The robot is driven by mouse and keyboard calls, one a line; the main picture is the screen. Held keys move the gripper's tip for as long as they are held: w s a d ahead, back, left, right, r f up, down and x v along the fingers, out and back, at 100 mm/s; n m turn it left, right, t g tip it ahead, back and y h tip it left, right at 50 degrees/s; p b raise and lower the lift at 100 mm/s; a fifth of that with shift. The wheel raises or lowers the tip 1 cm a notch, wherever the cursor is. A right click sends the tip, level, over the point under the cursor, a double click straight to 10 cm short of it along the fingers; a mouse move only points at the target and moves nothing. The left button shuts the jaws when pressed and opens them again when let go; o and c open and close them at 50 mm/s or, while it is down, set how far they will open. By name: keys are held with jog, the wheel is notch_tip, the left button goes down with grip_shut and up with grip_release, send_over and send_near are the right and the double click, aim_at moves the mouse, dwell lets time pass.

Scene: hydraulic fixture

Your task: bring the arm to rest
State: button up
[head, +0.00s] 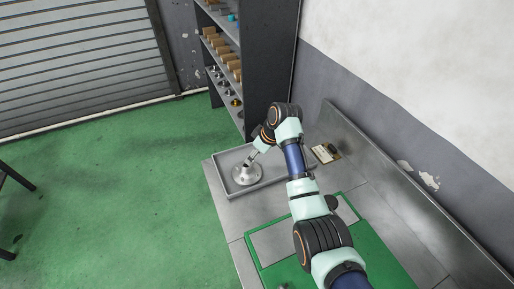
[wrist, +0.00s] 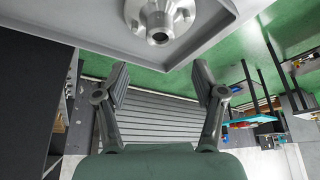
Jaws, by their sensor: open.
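My gripper (wrist: 160,78) is open in the wrist view, its two fingers spread wide with nothing between them. A silvery round flanged metal part (wrist: 159,20) shows at the top of the wrist view, beyond the fingertips and apart from them. In the head view the same part (head: 247,175) sits in a shallow grey tray (head: 232,190) on the metal bench. My arm reaches from the lower right towards the tray, with the gripper (head: 251,158) just behind the part. The fingertips are too small there to make out clearly.
A dark shelf unit (head: 262,60) with small boxes and metal parts stands behind the tray. A green-framed fixture (head: 262,264) lies on the bench (head: 228,222) near my arm. A small brown-edged plate (head: 325,153) lies right of the tray. Green floor is open at left.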

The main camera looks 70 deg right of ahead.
jog(key=shift+v, duration=0.8)
jog(key=w+a+r+t+h, duration=0.1)
jog(key=w+a+r+t, duration=0.1)
jog(key=w+a, duration=0.75)
jog(key=w+a+r+n+t, duration=0.1)
jog(key=w+a+r+t, duration=0.15)
jog(key=a, duration=0.65)
jog(key=w+a+r+t, duration=0.2)
jog(key=w+a+r, duration=0.2)
jog(key=a, duration=0.4)
jog(key=w+a+r+n+t, duration=0.1)
jog(key=w+a+r+t, duration=0.15)
jog(key=a, duration=0.65)
jog(key=s+a+r+t+y, duration=0.1)
jog(key=s+a+r+t, duration=0.2)
jog(key=a, duration=0.5)
jog(key=s+a+r+y, duration=0.1)
jog(key=s+a+r, duration=0.1)
jog(key=a+r, duration=0.45)
jog(key=s+a+f+g, duration=0.1)
jog(key=s+f+g, duration=0.3)
jog(key=s+f, duration=0.7)
notch_tip(320, 180, up, 28)
jog(key=p, duration=2.8)
jog(key=shift+w, duration=0.35)
